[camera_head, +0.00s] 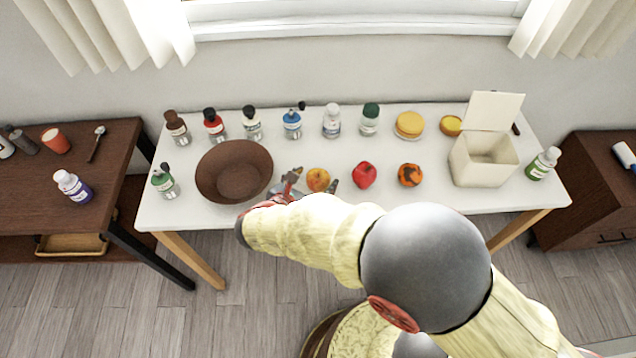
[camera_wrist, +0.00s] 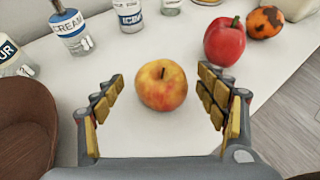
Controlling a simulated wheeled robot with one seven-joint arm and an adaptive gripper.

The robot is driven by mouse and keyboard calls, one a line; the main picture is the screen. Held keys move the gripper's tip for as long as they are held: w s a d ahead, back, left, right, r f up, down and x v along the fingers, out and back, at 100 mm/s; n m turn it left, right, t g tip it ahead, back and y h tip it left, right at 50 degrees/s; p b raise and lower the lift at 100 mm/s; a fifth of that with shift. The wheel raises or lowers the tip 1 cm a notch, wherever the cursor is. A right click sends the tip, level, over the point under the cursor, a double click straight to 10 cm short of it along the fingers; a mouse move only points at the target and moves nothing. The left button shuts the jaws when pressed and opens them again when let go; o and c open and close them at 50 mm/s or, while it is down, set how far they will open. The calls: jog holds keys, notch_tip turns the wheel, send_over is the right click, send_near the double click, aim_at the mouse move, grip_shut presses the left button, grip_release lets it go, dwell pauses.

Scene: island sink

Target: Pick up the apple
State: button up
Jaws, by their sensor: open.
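The apple (camera_head: 318,180) is yellow and red and sits on the white table, right of the brown bowl. In the wrist view the apple (camera_wrist: 162,85) is upright with its stem on top, in the gap between my fingers at their far ends. My gripper (camera_wrist: 160,100) is open, with one padded finger on each side of the apple and visible space on both sides. In the head view my gripper (camera_head: 308,186) is at the table's front part, partly hidden by my arm.
The brown bowl (camera_head: 234,171) is to the left. A red pepper (camera_head: 364,175) and a mottled orange fruit (camera_head: 410,175) are to the right. Several bottles, such as a blue-labelled one (camera_head: 292,124), stand along the back. A cream box (camera_head: 484,158) with a raised lid is at the right.

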aim_at(317, 175)
jog(key=shift+x, duration=0.9)
jog(key=shift+s, duration=0.1)
jog(key=c, duration=1.3)
jog(key=shift+r, duration=0.15)
jog(key=shift+c, duration=0.2)
notch_tip(317, 175, up, 4)
jog(key=shift+s+p, duration=0.1)
jog(key=shift+p, duration=1.1)
jog(key=s+r+p, duration=0.2)
jog(key=s+r, duration=0.2)
jog(key=s, duration=0.2)
jog(key=s+d+r+p, duration=0.1)
jog(key=s+r+p, duration=0.2)
jog(key=s, duration=0.4)
jog(key=shift+s+d+r, duration=0.3)
jog(key=shift+s+r, duration=0.05)
jog(key=shift+r, duration=0.55)
